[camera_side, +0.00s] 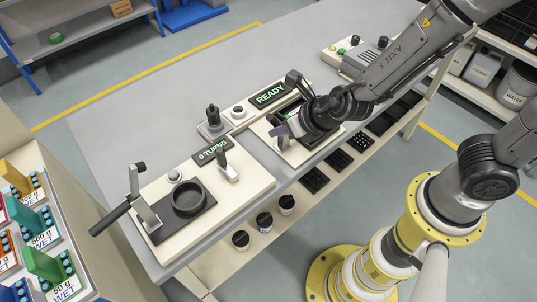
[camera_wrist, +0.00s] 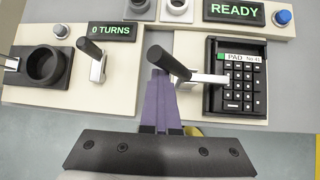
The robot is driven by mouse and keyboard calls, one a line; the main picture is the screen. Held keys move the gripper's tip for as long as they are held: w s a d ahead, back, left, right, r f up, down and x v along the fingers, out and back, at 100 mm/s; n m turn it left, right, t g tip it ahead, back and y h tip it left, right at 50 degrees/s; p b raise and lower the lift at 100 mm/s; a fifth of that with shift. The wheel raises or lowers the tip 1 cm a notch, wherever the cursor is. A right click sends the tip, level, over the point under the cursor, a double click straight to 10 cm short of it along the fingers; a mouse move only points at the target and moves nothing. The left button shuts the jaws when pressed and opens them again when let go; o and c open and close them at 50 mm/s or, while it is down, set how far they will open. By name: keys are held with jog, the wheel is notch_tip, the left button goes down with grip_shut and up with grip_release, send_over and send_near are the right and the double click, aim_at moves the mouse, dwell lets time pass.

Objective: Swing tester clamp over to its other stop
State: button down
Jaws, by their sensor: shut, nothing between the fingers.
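The tester clamp shows in the wrist view as a black handle (camera_wrist: 169,63) with a short metal bar (camera_wrist: 208,79) reaching right over the left side of the keypad (camera_wrist: 240,88). In the side view my gripper (camera_side: 296,125) is low over the tester, and my wrist hides much of the keypad and clamp.
A READY display (camera_side: 270,94) stands behind the tester. To the left are a 0 TURNS display (camera_side: 212,151), an upright lever (camera_side: 228,166) and a round black cup (camera_side: 188,199) with a tall handled press. A blue button (camera_wrist: 283,18) is at the right. Bare grey bench lies behind.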

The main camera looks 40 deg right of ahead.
jog(key=shift+w+d+r, duration=0.2)
jog(key=shift+d+r, duration=0.15)
jog(key=shift+d, duration=0.05)
jog(key=s+d+r, duration=0.3)
jog(key=s+d, duration=0.3)
jog(key=s, duration=0.1)
